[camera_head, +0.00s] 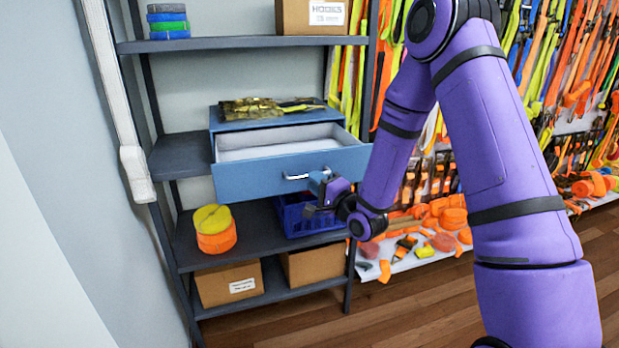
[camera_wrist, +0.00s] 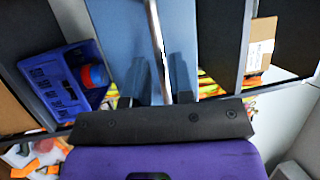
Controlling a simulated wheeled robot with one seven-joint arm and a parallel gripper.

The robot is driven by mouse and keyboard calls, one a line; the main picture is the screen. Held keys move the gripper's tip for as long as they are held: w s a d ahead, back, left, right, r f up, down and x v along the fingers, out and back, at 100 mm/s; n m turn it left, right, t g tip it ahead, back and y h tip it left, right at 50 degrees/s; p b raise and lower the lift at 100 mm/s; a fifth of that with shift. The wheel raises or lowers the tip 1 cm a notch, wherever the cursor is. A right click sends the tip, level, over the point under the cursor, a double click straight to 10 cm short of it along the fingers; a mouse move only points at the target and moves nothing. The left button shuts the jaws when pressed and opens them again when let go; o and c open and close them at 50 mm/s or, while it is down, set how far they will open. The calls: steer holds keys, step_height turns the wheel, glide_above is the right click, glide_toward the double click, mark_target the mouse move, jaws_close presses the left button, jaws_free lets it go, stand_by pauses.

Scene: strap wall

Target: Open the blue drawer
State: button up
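The blue drawer (camera_head: 277,173) is pulled well out of its blue cabinet (camera_head: 222,121), which stands on a dark shelf. The drawer's white inside shows and looks empty. A silver bar handle (camera_head: 296,177) runs across the drawer front. My gripper (camera_head: 318,183) is at the right end of this handle, close against the front. The exact contact is partly hidden.
A blue plastic basket (camera_head: 296,214) sits on the shelf below the drawer. Yellow and orange rolls (camera_head: 214,230) stand left of it. Cardboard boxes (camera_head: 229,284) are on the bottom shelf. Straps hang on the right wall. The wooden floor (camera_head: 420,305) in front is clear.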

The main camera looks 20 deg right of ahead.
steer(key=v, duration=0.7)
steer(key=shift+s, duration=0.3)
steer(key=s+d+r+n+g+h, duration=0.2)
steer(key=s+r+n+g+h, duration=0.15)
steer(key=r, duration=0.35)
steer(key=s+d+r+n+g+h, duration=0.25)
steer(key=r+n+h, duration=0.2)
steer(key=r, duration=0.25)
steer(key=s+r+n+g, duration=0.2)
steer(key=s+r+g, duration=0.1)
steer(key=s, duration=0.9)
steer(key=s+a+r+n+g, duration=0.1)
steer(key=s+r+g, duration=0.3)
steer(key=s, duration=0.8)
steer(key=shift+a+r+n, duration=0.15)
steer(key=shift+a+n, duration=0.15)
steer(key=shift+n, duration=0.5)
